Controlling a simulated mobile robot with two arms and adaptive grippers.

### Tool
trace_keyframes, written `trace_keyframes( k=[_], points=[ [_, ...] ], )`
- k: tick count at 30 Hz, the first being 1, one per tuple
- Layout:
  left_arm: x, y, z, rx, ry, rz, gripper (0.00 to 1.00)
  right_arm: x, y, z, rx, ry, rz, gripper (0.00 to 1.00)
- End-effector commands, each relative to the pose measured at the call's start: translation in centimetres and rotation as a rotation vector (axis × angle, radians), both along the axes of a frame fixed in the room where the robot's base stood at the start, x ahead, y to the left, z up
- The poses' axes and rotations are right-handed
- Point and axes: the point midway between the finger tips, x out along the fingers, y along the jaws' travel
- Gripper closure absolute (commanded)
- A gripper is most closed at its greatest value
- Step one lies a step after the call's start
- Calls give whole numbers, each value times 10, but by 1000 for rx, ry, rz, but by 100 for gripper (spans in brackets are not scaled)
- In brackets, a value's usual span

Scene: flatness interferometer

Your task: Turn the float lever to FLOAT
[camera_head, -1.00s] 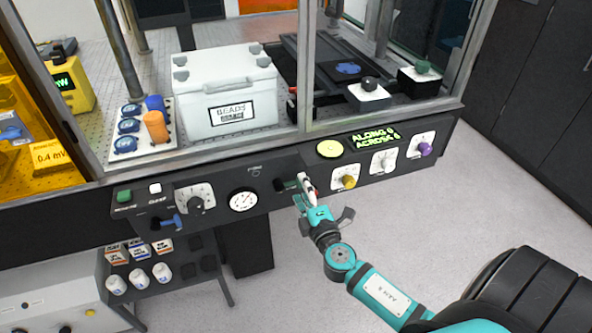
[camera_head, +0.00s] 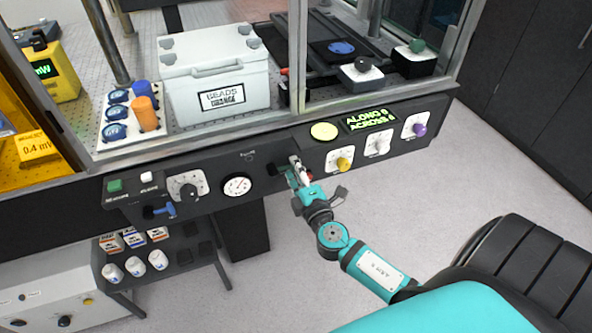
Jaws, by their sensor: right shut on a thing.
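The float lever (camera_head: 272,169) sits on the dark front panel, right of the round dial gauge. Its dark hub shows, but its green handle is mostly hidden behind my right gripper. My right gripper (camera_head: 297,171) is at the panel, shut on the lever's handle. The small label above the lever is too small to read surely, so I cannot tell the lever's exact setting. My left gripper is not in view.
The gauge (camera_head: 237,186) and a blue-handled valve (camera_head: 162,211) lie to the left. A yellow knob (camera_head: 344,164) and a purple knob (camera_head: 420,130) lie to the right. The white beads box (camera_head: 215,75) stands behind the glass. The floor below right is open.

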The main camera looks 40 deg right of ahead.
Motion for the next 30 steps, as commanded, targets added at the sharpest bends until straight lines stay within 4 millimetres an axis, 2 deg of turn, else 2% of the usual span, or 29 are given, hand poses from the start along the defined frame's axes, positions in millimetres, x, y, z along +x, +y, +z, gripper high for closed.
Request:
trace_keyframes(
  k=[11, 30],
  points=[
    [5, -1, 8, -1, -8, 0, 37, 0, 0, 7, -92, 22, 0, 94],
    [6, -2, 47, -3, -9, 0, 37, 3, 11, 38, -642, 155, 0, 94]
  ],
)
